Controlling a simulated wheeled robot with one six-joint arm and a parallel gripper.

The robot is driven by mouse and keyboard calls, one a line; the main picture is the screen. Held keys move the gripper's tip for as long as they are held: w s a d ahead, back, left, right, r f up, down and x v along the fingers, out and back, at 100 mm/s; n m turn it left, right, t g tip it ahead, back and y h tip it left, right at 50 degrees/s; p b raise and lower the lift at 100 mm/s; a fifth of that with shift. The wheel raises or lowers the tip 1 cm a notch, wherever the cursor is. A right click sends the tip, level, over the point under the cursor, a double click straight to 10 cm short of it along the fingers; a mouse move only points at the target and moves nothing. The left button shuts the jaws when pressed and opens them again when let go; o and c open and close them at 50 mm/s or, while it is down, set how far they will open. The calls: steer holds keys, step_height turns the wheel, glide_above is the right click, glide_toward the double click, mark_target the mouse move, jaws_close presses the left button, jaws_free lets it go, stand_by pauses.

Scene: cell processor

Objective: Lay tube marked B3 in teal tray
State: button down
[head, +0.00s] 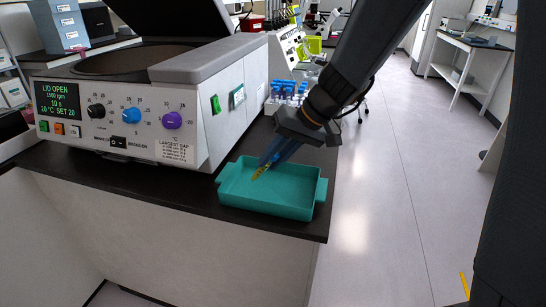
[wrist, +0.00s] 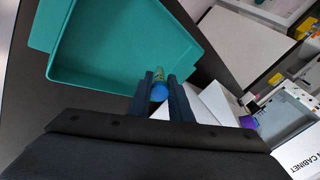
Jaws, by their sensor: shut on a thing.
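The teal tray (head: 290,204) stands on the black bench top at its front right corner. It also fills the upper left of the wrist view (wrist: 110,40), and its visible floor is bare there. My gripper (head: 270,163) is over the tray, pointing down and to the left. It is shut on a tube (head: 259,172) with a yellowish body. In the wrist view the tube's blue cap (wrist: 159,92) shows between the two fingers. The tube's marking cannot be read. Whether the tube touches the tray floor I cannot tell.
The centrifuge (head: 150,115) stands left of the tray with its lid open. A rack of blue-capped tubes (head: 287,92) stands behind the tray, near my arm. The bench edge lies close to the tray's front and right, with open floor beyond.

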steer(key=shift+f, duration=0.3)
steer(key=c, duration=1.5)
jaws_free()
steer(key=shift+c, duration=0.2)
steer(key=shift+r, duration=0.1)
steer(key=b+v, duration=0.1)
steer(key=v, duration=0.6)
steer(key=shift+d+r, duration=0.1)
steer(key=shift+d, duration=0.05)
steer(key=shift+d+r, duration=0.1)
steer(key=shift+r, duration=0.05)
